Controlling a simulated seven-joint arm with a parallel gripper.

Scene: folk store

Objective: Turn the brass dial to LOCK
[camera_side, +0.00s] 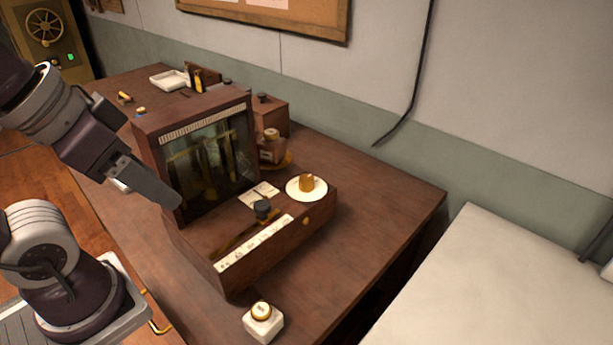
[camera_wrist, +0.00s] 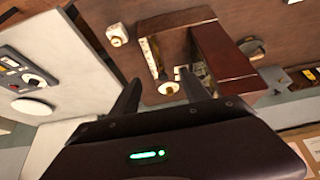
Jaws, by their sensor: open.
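The brass dial (camera_side: 306,183) stands on a round white plate (camera_side: 292,190) on the sloped top of a wooden cabinet (camera_side: 215,250). In the wrist view the dial (camera_wrist: 168,88) shows small and pale between my fingers. Its pointing direction and any LOCK lettering are too small to read. My gripper (camera_side: 170,200) is left of the cabinet's glass-fronted upright part, apart from the dial. In the wrist view my gripper's (camera_wrist: 159,76) two fingers are spread with nothing between them.
A dark knob (camera_side: 262,208) and a white label strip (camera_side: 255,243) are on the cabinet top. A white block with a brass cap (camera_side: 263,322) stands in front. A bottle (camera_side: 271,146) and wooden box stand behind. The table's right side (camera_side: 390,200) is clear.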

